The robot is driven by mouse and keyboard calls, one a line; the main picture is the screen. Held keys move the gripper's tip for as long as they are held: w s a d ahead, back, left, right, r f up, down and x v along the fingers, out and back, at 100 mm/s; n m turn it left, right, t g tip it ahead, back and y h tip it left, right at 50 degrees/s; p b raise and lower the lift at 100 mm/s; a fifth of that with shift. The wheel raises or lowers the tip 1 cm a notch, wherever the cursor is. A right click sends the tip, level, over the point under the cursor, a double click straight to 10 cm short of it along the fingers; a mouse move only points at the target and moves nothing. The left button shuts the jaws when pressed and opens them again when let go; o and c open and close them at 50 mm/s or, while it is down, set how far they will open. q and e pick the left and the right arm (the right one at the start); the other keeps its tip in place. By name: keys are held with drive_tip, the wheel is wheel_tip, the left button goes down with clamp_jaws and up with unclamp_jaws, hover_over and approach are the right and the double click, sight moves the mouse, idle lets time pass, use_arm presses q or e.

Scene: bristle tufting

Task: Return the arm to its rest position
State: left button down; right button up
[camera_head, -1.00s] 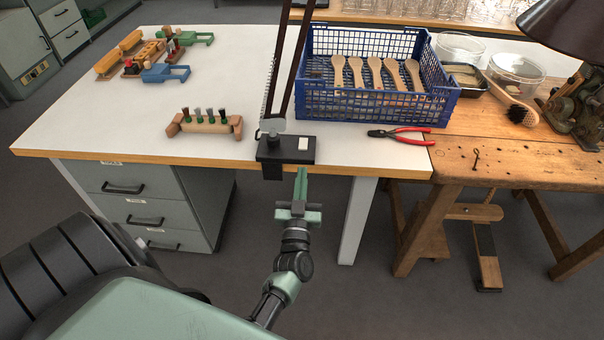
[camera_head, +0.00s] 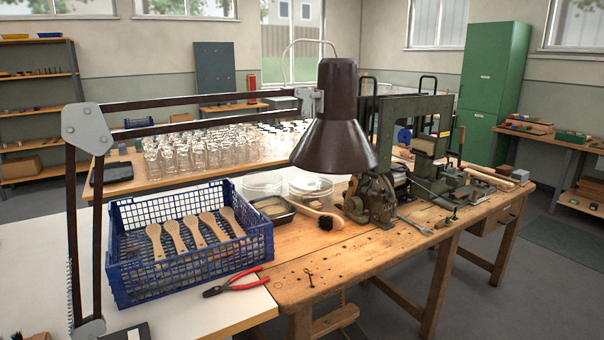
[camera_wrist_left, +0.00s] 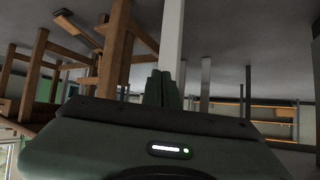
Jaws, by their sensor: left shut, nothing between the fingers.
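My left gripper (camera_wrist_left: 161,88) shows in the left wrist view, its two green fingers together with nothing between them. Around it are table legs, including a white leg (camera_wrist_left: 172,35) just beyond the fingers and a wooden leg (camera_wrist_left: 115,50) to the left. In the head view neither of my arms shows now, so the arm's pose cannot be told from there.
A blue crate (camera_head: 190,279) with wooden brush handles stands on the white table (camera_head: 35,255). Red pliers (camera_head: 236,285) lie at its front. A dark lamp (camera_head: 335,125) overhangs the wooden workbench (camera_head: 375,265), which carries a machine (camera_head: 371,197) and a brush (camera_head: 325,219).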

use_arm(q)
drive_tip(key=s+a+f+g, duration=0.1)
drive_tip(key=s+f+g, duration=0.2)
drive_tip(key=s, duration=0.8)
drive_tip(key=s+f+m+g, duration=0.1)
drive_tip(key=s+f+g, duration=0.2)
drive_tip(key=s+f, duration=0.5)
drive_tip(key=s+a+f+m+g, duration=0.1)
drive_tip(key=s+f+g, duration=0.3)
drive_tip(key=s, duration=1)
drive_tip(key=shift+a+f, duration=0.35)
drive_tip(key=shift+f, duration=0.5)
